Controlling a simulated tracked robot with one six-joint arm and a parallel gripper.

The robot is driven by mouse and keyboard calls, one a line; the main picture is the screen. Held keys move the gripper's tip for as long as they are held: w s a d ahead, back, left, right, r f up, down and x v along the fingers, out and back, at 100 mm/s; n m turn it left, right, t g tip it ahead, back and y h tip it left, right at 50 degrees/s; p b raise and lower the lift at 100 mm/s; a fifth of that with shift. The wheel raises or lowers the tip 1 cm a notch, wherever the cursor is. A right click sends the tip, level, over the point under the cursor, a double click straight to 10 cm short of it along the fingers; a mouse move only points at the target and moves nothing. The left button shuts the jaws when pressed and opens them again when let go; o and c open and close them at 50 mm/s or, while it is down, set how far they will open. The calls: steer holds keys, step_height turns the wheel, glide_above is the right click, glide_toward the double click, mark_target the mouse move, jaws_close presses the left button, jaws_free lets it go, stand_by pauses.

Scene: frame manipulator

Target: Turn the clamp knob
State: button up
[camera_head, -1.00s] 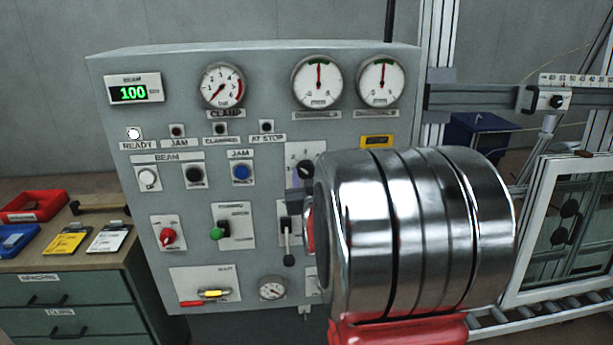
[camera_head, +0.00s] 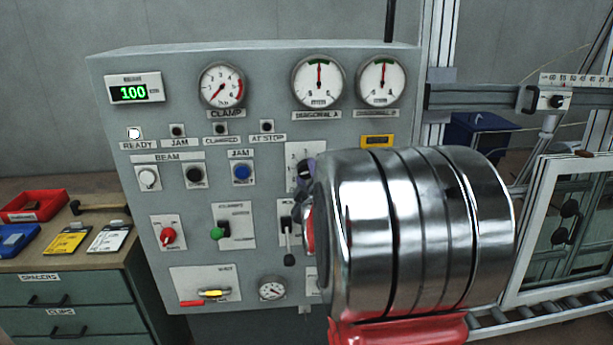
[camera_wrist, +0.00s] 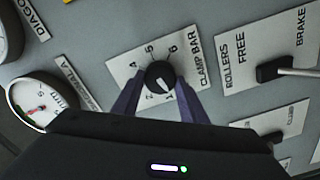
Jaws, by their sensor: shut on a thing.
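The clamp knob (camera_wrist: 159,76) is a round black knob on a white plate marked CLAMP BAR, with numbers around it. In the wrist view its pale pointer line points down and slightly right, near the 1. My gripper (camera_wrist: 157,88) has its two purple fingers on either side of the knob and is shut on it. In the head view my gripper (camera_head: 306,174) is at the knob, and my large silver wrist hides part of the plate. The CLAMP gauge (camera_head: 222,86) has its red needle pointing down-left, near the low end.
The rollers lever (camera_wrist: 275,71) is close to the right of the knob in the wrist view. The panel (camera_head: 270,110) carries several other buttons, switches and gauges. A drawer bench (camera_head: 70,265) stands left, and a framed pane (camera_head: 560,230) stands right.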

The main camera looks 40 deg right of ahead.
steer(key=shift+o, duration=0.2)
steer(key=n, duration=0.3)
steer(key=f+n, duration=0.1)
steer(key=n, duration=0.2)
steer(key=shift+a, duration=0.2)
steer(key=o, duration=0.7)
steer(key=shift+r, duration=0.1)
steer(key=o, duration=0.3)
steer(key=shift+d+r, duration=0.1)
steer(key=shift+r, duration=0.1)
steer(key=shift+o, duration=0.2)
